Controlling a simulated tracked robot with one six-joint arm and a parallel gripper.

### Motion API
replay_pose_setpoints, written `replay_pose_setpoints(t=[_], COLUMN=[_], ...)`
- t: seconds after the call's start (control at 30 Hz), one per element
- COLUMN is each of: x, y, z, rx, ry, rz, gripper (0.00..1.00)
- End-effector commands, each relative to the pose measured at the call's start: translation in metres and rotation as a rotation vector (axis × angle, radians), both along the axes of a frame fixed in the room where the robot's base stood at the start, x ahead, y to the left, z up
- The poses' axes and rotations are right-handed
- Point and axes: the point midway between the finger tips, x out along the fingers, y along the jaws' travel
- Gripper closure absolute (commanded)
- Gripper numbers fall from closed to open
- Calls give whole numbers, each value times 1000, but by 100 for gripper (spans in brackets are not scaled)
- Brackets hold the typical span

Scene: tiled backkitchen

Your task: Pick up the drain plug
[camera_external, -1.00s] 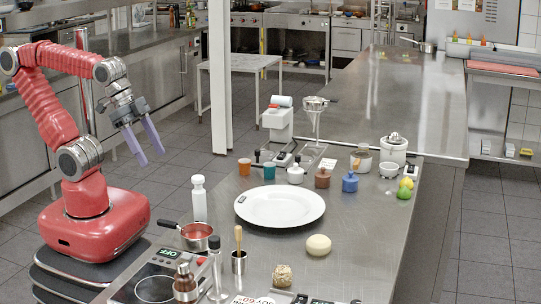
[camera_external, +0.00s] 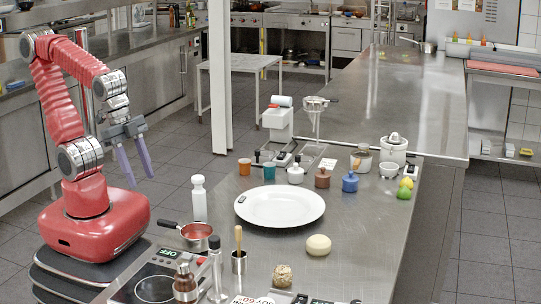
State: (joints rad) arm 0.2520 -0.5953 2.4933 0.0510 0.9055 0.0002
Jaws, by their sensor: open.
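My gripper (camera_external: 140,181) hangs in the air left of the steel counter, with its two lavender fingers pointing down, spread apart and empty. I cannot make out a drain plug for certain. A small dark flat piece (camera_external: 241,199) lies at the left rim of the large white plate (camera_external: 283,208), but it is too small to tell what it is. My gripper is well apart from it and from everything on the counter.
A saucepan (camera_external: 196,236) with red contents, a white bottle (camera_external: 199,200) and a hob (camera_external: 155,287) stand at the counter's near left. Several jars, cups and a scale crowd behind the plate. The right front counter is mostly clear.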

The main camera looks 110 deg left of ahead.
Motion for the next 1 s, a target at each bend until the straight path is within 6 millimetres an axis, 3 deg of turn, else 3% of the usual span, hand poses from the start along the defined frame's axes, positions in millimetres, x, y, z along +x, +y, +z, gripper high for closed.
replay_pose_setpoints(t=[0.3,0.57,0.77,1.0], x=[-6,5,31,75], y=[-21,-23,-27,-34], z=[-45,-65,-62,-34], rx=[302,676,1028,1436], ry=[146,238,292,360], rz=[-386,-808,-1155,-1453], gripper=[57,57,57,57])
